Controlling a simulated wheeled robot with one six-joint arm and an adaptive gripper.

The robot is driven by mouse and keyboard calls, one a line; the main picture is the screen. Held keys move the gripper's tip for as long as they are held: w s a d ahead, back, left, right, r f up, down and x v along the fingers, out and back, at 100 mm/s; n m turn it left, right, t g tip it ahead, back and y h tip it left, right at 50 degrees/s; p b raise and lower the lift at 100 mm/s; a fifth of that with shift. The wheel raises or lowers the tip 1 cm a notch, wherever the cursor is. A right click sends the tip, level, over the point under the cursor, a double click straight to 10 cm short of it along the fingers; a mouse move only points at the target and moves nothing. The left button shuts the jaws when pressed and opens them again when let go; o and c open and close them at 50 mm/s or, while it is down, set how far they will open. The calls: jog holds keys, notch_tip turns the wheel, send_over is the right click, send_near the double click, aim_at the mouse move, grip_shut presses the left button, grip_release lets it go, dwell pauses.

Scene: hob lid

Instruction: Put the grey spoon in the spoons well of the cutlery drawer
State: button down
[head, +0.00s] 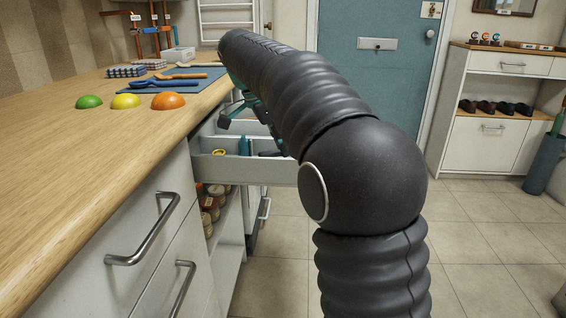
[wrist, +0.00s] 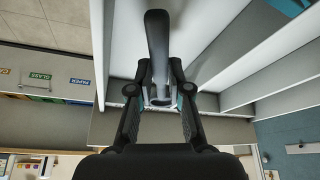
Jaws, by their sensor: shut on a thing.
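My gripper (wrist: 159,92) is shut on a long grey object, the grey spoon (wrist: 158,40), seen end-on in the wrist view. The cutlery drawer (head: 228,171) is pulled out below the worktop. In the wrist view its pale compartments and divider walls (wrist: 243,48) lie behind and to the right of the spoon. In the head view my gripper (head: 234,108) is over the drawer, partly hidden by my arm, and the spoon cannot be made out. I cannot tell which compartment is the spoons well, or whether the spoon touches the drawer.
A wooden worktop (head: 90,140) runs along the left. On it are green (head: 89,102), yellow (head: 125,101) and orange (head: 168,101) domes and a blue mat (head: 195,85) with utensils. Cans (head: 211,205) stand below the drawer.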

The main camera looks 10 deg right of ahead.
jog(key=shift+f+b, duration=0.35)
jog(key=shift+f, duration=1.6)
jog(key=c, duration=1.1)
grip_release()
jog(key=shift+f, duration=0.15)
